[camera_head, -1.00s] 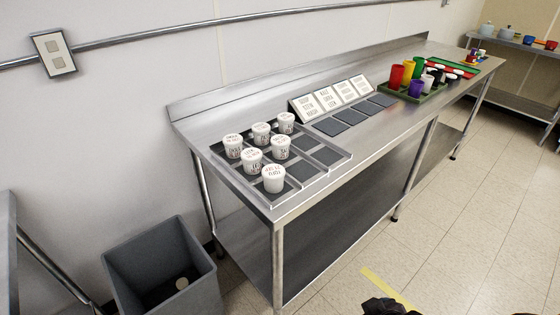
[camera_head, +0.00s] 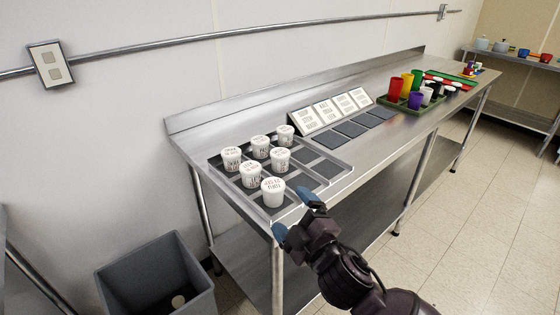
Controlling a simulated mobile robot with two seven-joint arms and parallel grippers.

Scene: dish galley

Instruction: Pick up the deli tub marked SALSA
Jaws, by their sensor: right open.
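Several white deli tubs with dark lettering stand upright in a grey compartmented tray (camera_head: 327,184) at the near left end of the steel table. The lettering is too small to tell which tub is SALSA. The nearest tub (camera_head: 273,192) is at the tray's front corner; another tub (camera_head: 250,174) stands behind it, and one more (camera_head: 280,160) to its upper right. My right gripper (camera_head: 294,212) is open and empty, its blue fingertips by the table's front edge, just right of and below the nearest tub and apart from it. My left gripper is out of view.
White printed cards (camera_head: 330,110) lean behind dark square mats (camera_head: 351,129) right of the tray. A green tray (camera_head: 440,97) with coloured cups stands farther right. A grey bin (camera_head: 150,270) is on the floor at left. Some tray compartments are empty.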

